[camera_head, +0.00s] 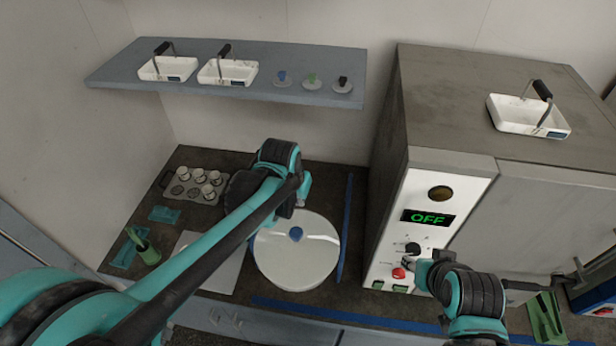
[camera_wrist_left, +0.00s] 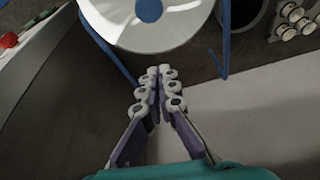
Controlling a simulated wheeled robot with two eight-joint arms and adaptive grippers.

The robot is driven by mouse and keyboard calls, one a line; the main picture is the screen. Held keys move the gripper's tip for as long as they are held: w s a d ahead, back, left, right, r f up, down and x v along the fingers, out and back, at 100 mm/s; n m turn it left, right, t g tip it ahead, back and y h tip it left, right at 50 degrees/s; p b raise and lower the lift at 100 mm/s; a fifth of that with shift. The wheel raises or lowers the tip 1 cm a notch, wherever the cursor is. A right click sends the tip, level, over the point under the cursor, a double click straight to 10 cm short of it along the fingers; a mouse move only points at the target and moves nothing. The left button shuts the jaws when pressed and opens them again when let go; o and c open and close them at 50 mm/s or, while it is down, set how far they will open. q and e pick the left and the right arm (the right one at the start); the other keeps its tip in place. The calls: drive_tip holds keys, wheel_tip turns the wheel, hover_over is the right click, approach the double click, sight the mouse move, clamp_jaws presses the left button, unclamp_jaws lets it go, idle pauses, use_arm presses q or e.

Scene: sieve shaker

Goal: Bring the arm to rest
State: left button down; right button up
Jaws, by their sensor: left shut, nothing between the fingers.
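My left arm (camera_head: 215,230) reaches in from the left across the bench. Its wrist stands behind the round white lid, and the fingers are hidden in the head view. In the left wrist view my left gripper (camera_wrist_left: 158,85) is shut and empty, its fingertips together over dark bench, just short of the lid's edge in the picture. My right gripper (camera_head: 424,272) is at the front of the grey machine, close to the red button (camera_head: 398,273). I cannot tell whether it touches the button or whether its fingers are open.
The white lid (camera_head: 298,262) with a blue knob lies on the bench. The machine (camera_head: 425,205) reads OFF. A rack of white-topped jars (camera_head: 195,187) stands left of my wrist. A shelf (camera_head: 225,85) above holds two trays and several small knobbed lids. Another tray (camera_head: 528,115) sits on the machine.

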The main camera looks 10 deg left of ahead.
use_arm(q)
drive_tip(key=s+a+f+t+b, duration=0.1)
drive_tip(key=s+f+b, duration=0.3)
drive_tip(key=b, duration=0.1)
drive_tip(key=s+a+f+n+t+b, duration=0.1)
drive_tip(key=s+a+f+b, duration=0.1)
drive_tip(key=s+f+b, duration=0.2)
drive_tip(key=s+a+f+t+b, duration=0.1)
drive_tip(key=s+a+f+b, duration=0.1)
drive_tip(key=s+f+b, duration=0.2)
drive_tip(key=shift+s+a+n+y+b, duration=0.15)
drive_tip(key=shift+s+n+b, duration=0.05)
drive_tip(key=shift+s+b, duration=0.4)
drive_tip(key=shift+s+a+n+y+b, duration=0.1)
drive_tip(key=shift+s+n+y+b, duration=0.1)
drive_tip(key=shift+s+b, duration=0.35)
drive_tip(key=shift+s+a+f, duration=0.1)
drive_tip(key=shift+s+f, duration=0.1)
drive_tip(key=shift+s, duration=0.15)
